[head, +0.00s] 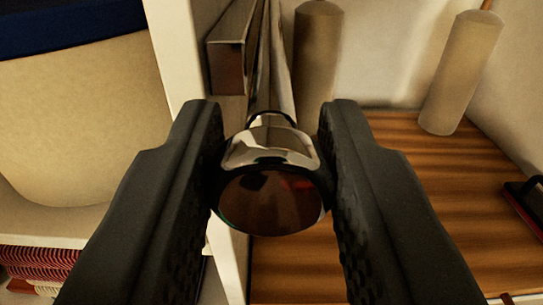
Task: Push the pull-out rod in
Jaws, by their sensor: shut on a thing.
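The pull-out rod (270,145) is shiny metal with a thick rounded end cap toward me. It runs away from me along a rail near the white upright panel. My gripper (270,165) is at the rod's near end, with one black finger on each side of the cap. The fingers are shut on the cap. The far end of the rod is hidden in the dark behind the rail.
A white panel edge (181,60) stands just left of the rod. A beige bin (85,110) with a dark blue rim is at the left, above red folded cloth (38,262). Two beige cylinders (460,72) stand over the striped wooden surface (400,160) at the right.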

